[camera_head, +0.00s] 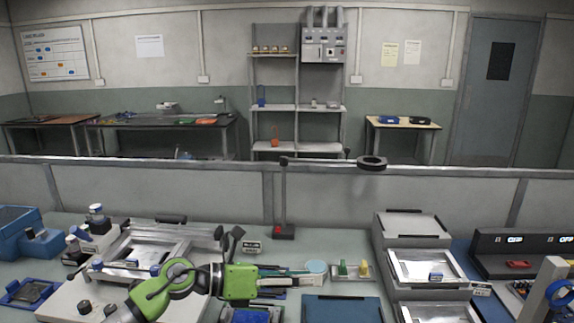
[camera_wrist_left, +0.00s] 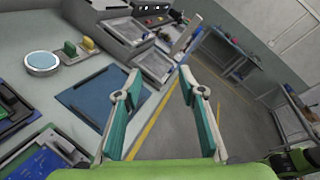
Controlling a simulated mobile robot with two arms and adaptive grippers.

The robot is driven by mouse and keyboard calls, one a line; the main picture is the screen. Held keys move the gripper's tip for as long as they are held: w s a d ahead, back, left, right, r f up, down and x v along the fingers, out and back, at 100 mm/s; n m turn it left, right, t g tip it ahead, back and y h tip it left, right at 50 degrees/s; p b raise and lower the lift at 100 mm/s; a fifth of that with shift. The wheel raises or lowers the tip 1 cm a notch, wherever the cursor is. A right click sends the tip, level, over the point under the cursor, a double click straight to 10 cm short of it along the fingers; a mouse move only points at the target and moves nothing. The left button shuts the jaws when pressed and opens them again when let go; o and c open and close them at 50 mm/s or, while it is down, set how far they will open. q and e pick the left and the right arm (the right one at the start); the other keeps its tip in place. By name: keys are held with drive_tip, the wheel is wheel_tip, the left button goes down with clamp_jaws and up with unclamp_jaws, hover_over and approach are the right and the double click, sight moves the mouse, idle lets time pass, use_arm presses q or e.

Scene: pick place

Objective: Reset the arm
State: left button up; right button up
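My left arm is green and reaches in from the lower left of the head view. Its left gripper (camera_head: 312,279) points right, above the worktop in front of a round light-blue-topped disc (camera_head: 316,267). In the left wrist view the two teal-padded fingers of the left gripper (camera_wrist_left: 160,74) stand wide apart with nothing between them. Beyond them lie a blue mat (camera_wrist_left: 88,92) and bare floor. My right gripper does not show in either view.
The blue mat also shows in the head view (camera_head: 342,309). A small holder with green and yellow blocks (camera_head: 352,270) stands behind it. Stacked grey trays (camera_head: 412,225) stand to the right. A dark lamp stand (camera_head: 284,232) rises behind the gripper. A metal frame fixture (camera_head: 165,232) stands left.

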use_arm(q)
wheel_tip(320, 180, up, 5)
drive_tip(key=d+n+t+h, duration=0.2)
drive_tip(key=n+t+h, duration=0.1)
drive_tip(key=n+t, duration=0.25)
drive_tip(key=w+a+n+t+y, duration=0.1)
drive_tip(key=a+n+t+y, duration=0.7)
drive_tip(key=n, duration=0.7)
drive_tip(key=s+a+f+n+g+y, duration=0.1)
drive_tip(key=s+a+f+n+y, duration=0.2)
drive_tip(key=a+f+n+y, duration=0.35)
drive_tip(key=s+a+f+n+g+y, duration=0.2)
drive_tip(key=s+a+f+n+y, duration=0.15)
drive_tip(key=a+f+n, duration=0.5)
drive_tip(key=s+a+f+n+g, duration=0.1)
drive_tip(key=s+f+n+g, duration=0.2)
drive_tip(key=s+f+g, duration=0.75)
drive_tip(key=s+a+f+n+g, duration=0.15)
drive_tip(key=s+f+n, duration=0.35)
drive_tip(key=s, duration=1.3)
wheel_tip(320, 180, down, 27)
drive_tip(key=m, duration=0.2)
drive_tip(key=s+a+f+g, duration=0.1)
drive_tip(key=s+a+f, duration=0.2)
drive_tip(key=s+f, duration=1.3)
drive_tip(key=shift+s+a+f, duration=0.15)
drive_tip(key=shift+s+f, duration=0.1)
drive_tip(key=shift+s, duration=0.8)
